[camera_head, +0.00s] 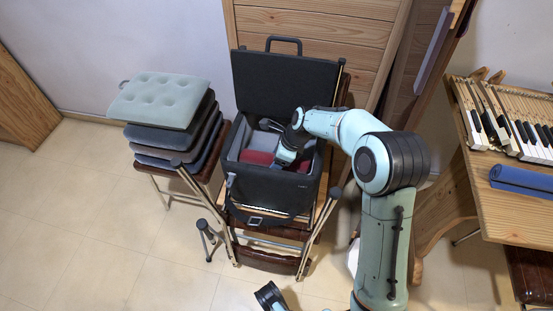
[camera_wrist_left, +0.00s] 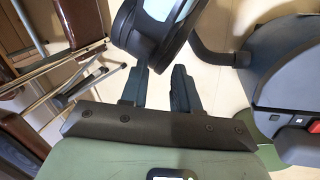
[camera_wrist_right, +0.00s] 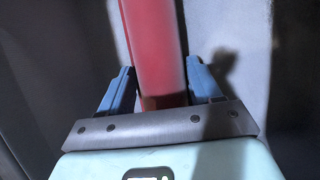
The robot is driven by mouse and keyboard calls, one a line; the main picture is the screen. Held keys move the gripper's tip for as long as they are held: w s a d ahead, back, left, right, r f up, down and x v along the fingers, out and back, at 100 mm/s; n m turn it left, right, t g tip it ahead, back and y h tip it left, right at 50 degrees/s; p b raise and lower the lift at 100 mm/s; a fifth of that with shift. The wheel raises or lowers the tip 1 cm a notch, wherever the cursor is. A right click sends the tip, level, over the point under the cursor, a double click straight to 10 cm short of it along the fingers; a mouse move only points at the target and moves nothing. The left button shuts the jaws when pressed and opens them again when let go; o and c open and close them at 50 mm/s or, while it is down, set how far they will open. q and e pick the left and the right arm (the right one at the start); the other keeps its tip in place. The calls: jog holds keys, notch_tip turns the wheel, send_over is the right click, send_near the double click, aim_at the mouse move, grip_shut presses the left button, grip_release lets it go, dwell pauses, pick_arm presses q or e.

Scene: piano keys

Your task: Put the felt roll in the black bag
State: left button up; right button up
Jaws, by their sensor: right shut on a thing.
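The black bag (camera_head: 270,190) stands open on a chair, its lid (camera_head: 280,82) raised at the back. My right gripper (camera_head: 277,157) reaches down inside the bag. It is shut on a red roll, taken as the felt roll (camera_head: 257,156). In the right wrist view the felt roll (camera_wrist_right: 155,45) stands between the two blue fingers (camera_wrist_right: 161,88), with the bag's grey inner walls around it. The roll's far end is out of that view. My left gripper (camera_head: 270,296) is low at the bottom edge of the head view. Its fingers (camera_wrist_left: 158,80) are apart with nothing between them.
A stack of cushions (camera_head: 160,100) sits on a stool left of the bag. A workbench (camera_head: 470,190) at right carries piano keys (camera_head: 515,130) and a blue roll (camera_head: 520,180). Wooden panels (camera_head: 330,35) stand behind the bag. The floor (camera_head: 80,220) at left is clear.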

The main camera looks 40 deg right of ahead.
jog(key=o, duration=1.2)
jog(key=shift+f, duration=0.1)
jog(key=shift+c, duration=0.2)
jog(key=p+v, duration=0.3)
jog(key=v, duration=0.8)
jog(key=shift+w, duration=0.1)
pick_arm(q)
jog(key=s+d+r+g, duration=0.1)
jog(key=s+d+r, duration=0.1)
jog(key=s+r, duration=0.2)
jog(key=shift+s+g+h, duration=0.25)
jog(key=shift+g+h, duration=0.05)
pick_arm(e)
jog(key=shift+s+d+r, duration=0.1)
jog(key=shift+s+r, duration=0.1)
jog(key=shift+r, duration=0.45)
